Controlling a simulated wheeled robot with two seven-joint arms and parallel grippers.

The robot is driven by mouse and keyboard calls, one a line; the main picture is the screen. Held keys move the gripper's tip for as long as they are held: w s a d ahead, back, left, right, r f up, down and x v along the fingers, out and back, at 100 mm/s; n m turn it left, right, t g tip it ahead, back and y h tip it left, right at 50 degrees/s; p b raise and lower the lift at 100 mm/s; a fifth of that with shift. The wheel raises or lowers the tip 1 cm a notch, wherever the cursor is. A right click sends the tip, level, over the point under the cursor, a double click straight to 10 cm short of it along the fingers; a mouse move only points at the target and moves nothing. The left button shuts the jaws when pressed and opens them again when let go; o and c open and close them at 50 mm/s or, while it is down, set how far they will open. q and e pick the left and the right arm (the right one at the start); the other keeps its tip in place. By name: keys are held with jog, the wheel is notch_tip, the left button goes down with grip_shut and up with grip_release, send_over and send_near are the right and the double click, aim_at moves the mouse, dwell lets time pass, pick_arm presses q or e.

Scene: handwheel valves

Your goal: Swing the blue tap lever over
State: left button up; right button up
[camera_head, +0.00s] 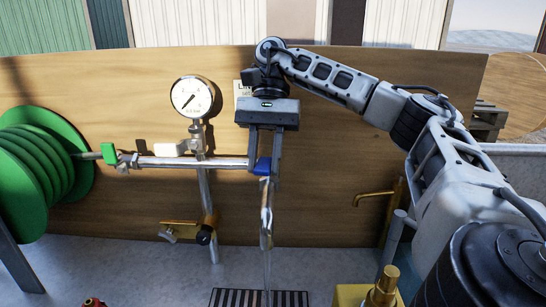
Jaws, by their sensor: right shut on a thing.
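The blue tap lever (263,166) sits on the tap at the right end of the horizontal metal pipe (218,163). My right gripper (264,172) points down from above, with its fingers on either side of the lever, and is shut on it. The gripper and its fingers hide part of the lever. Below the lever, the metal tap spout (266,220) points down, and a thin clear stream seems to run from it towards the drain grate (240,298). My left gripper is not in view.
A round pressure gauge (192,97) stands on the upright pipe left of my gripper. A brass valve (190,232) is lower down. A brass tap (375,194) is at right against the wooden board (80,80).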

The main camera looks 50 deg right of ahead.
jog(key=shift+s+d+r+n, duration=0.15)
jog(key=shift+n, duration=0.35)
jog(key=o, duration=0.8)
jog(key=shift+o, duration=0.2)
jog(key=shift+r, duration=2.85)
